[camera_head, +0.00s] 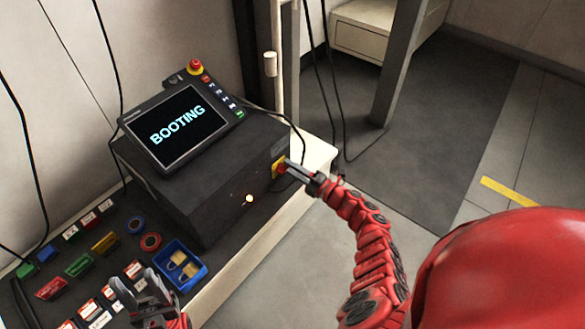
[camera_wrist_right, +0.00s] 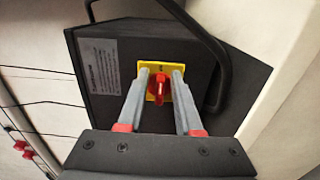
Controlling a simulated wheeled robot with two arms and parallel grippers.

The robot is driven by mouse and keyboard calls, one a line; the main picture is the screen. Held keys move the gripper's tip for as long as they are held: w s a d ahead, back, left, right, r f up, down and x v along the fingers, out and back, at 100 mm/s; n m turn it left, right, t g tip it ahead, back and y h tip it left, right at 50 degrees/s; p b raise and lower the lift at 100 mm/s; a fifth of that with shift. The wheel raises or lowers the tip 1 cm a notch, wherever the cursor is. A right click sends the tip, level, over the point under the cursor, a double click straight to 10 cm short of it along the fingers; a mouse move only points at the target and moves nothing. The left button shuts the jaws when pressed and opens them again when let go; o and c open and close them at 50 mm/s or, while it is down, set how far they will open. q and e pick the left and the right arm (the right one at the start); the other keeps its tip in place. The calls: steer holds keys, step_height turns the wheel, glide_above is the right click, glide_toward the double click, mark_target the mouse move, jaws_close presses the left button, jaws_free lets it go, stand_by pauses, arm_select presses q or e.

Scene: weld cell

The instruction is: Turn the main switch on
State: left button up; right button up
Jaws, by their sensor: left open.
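The main switch is a red rotary knob (camera_wrist_right: 158,90) on a yellow plate (camera_wrist_right: 153,68), on the side of a dark control box (camera_head: 215,185). In the wrist view the knob's handle points along the picture's vertical. In the head view the switch (camera_head: 279,167) is partly covered by my right gripper (camera_head: 290,167). My right gripper's fingers (camera_wrist_right: 161,72) stand on either side of the knob, apart, with gaps showing. The screen (camera_head: 178,128) on the box reads "BOOTING". My left gripper (camera_head: 141,285) is open and empty over the bench's near left part.
A red emergency button (camera_head: 195,67) sits on the screen unit. A small light (camera_head: 249,198) glows on the box front. A blue tray (camera_head: 181,267) with padlocks, tape rolls and several tags lie on the bench.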

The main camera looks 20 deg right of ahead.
steer(key=shift+w+a+f, duration=0.1)
steer(key=shift+a, duration=0.1)
steer(key=shift+d, duration=0.1)
steer(key=shift+s+d, duration=0.15)
steer(key=shift+s, duration=0.15)
steer(key=p+v, duration=0.3)
steer(key=v, duration=1.3)
steer(key=shift+s+d, duration=0.15)
steer(key=shift+s, duration=0.15)
